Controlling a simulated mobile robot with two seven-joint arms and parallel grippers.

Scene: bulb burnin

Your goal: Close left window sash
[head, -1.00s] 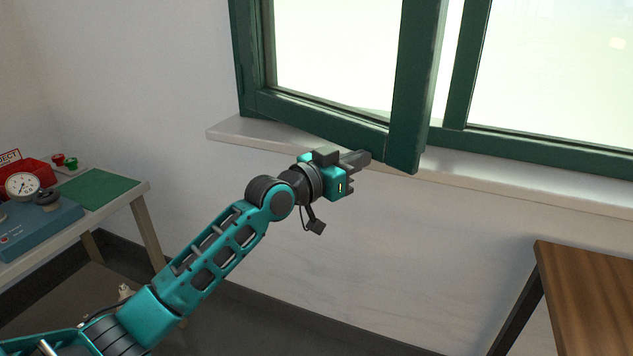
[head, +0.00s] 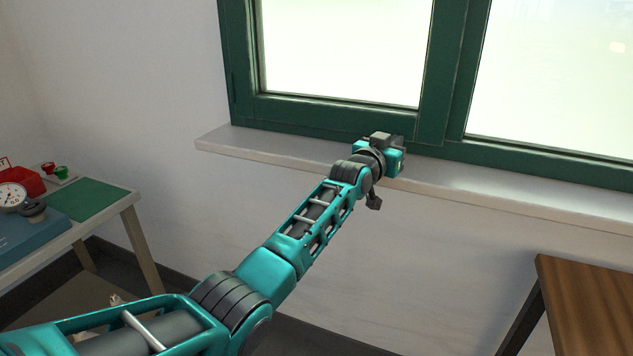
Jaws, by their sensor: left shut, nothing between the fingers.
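The left window sash (head: 325,112) has a dark green frame around a bright pane. It lies in line with the green window frame (head: 228,75), with no open gap that I can see. My left gripper (head: 397,143) is at the sash's lower right corner, just above the sill. Its fingers point away from me and are mostly hidden behind its own body. It is shut with nothing in it. Whether the fingertips touch the sash I cannot tell. My right gripper is not in view.
A pale window sill (head: 480,195) runs below the window. A bench at the left holds a green mat (head: 90,199), a blue device with a gauge (head: 12,195) and a red bin (head: 28,181). A wooden table (head: 595,300) stands at the lower right.

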